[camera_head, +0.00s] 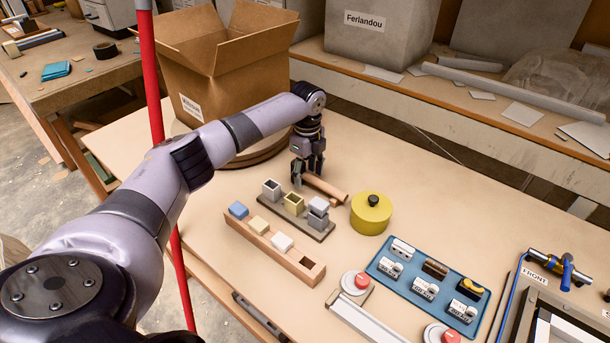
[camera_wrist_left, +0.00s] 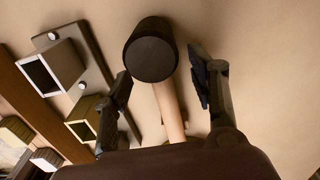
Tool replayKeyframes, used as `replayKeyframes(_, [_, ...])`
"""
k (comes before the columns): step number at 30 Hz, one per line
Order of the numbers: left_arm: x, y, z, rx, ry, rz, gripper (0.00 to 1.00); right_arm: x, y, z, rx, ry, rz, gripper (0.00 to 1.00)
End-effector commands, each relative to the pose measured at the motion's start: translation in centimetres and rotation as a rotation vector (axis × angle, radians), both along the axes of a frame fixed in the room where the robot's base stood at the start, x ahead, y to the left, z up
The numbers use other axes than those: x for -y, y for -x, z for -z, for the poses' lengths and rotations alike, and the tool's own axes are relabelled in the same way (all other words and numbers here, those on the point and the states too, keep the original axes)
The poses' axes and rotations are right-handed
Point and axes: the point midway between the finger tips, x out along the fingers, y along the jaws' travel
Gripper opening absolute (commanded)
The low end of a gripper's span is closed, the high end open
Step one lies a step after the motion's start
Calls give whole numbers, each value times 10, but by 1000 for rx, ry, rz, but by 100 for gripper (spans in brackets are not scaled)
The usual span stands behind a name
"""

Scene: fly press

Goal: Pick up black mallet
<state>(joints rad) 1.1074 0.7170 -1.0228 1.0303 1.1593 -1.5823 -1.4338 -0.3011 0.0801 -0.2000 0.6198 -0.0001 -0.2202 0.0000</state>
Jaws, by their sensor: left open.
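The black mallet shows in the left wrist view with its dark round head (camera_wrist_left: 151,50) and a pale wooden handle (camera_wrist_left: 170,112). In the head view its wooden handle (camera_head: 326,188) lies on the table, and its head is hard to tell from the dark fingers. My left gripper (camera_head: 306,176) is open, pointing down at the mallet. In the left wrist view its two fingers (camera_wrist_left: 163,88) stand on either side of the handle, just by the head, with a gap on both sides. My right gripper is out of view.
Left of the mallet are a block stand (camera_head: 291,216) and a wooden tray (camera_head: 302,267). A yellow round pot (camera_head: 371,213) stands close on the right. A cardboard box (camera_head: 238,88) is behind. A blue tray (camera_head: 431,309) lies front right. A red pole (camera_head: 154,90) rises near my arm.

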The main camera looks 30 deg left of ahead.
Motion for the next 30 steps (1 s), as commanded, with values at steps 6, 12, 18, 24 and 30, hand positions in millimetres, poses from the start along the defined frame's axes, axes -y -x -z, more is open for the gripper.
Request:
replayKeyframes(6, [0, 0, 16, 0, 0, 0, 53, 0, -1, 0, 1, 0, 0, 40])
replayKeyframes(12, [0, 0, 16, 0, 0, 0, 51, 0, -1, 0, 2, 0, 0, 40])
replayKeyframes(18, [0, 0, 15, 1, 0, 0, 38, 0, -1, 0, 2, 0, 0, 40])
replayKeyframes(24, [0, 0, 15, 1, 0, 0, 24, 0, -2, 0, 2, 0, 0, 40])
replayKeyframes(30, [0, 0, 15, 0, 0, 0, 11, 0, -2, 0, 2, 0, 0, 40])
